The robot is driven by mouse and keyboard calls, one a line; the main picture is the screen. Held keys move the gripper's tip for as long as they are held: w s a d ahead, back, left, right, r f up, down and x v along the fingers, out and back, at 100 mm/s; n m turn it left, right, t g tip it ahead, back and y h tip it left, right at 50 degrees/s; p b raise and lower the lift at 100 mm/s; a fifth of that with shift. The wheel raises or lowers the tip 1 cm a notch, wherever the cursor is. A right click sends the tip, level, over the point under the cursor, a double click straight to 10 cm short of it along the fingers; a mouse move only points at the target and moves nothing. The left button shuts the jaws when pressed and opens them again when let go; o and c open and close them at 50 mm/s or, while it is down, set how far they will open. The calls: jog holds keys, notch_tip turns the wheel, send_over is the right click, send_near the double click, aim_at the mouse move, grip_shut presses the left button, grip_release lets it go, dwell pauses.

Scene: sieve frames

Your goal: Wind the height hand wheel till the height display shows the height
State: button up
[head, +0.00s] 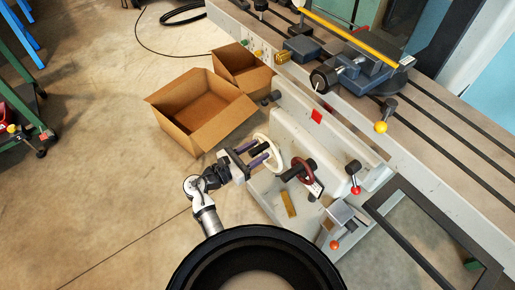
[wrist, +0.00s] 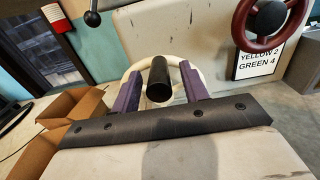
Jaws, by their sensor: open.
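A cream-white hand wheel (head: 275,146) is on the near side of the grey machine, with a black handle (wrist: 159,80) sticking out toward me. A dark red hand wheel (head: 304,171) with a black hub is to its right; it also shows at the top right of the wrist view (wrist: 291,32). I cannot tell by marking which one sets height. My gripper (head: 262,154) is open at the white wheel; its purple fingers stand left and right of the black handle in the wrist view, with gaps visible. I can make out no height display or reading.
A card (wrist: 262,60) by the red wheel reads "YELLOW 2 GREEN 4". Open cardboard boxes (head: 203,107) stand on the floor left of the machine. A red-knobbed lever (head: 354,178) and yellow-knobbed lever (head: 384,115) stick out at the right.

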jog(key=shift+w+d, duration=0.3)
jog(key=shift+d, duration=0.15)
grip_shut()
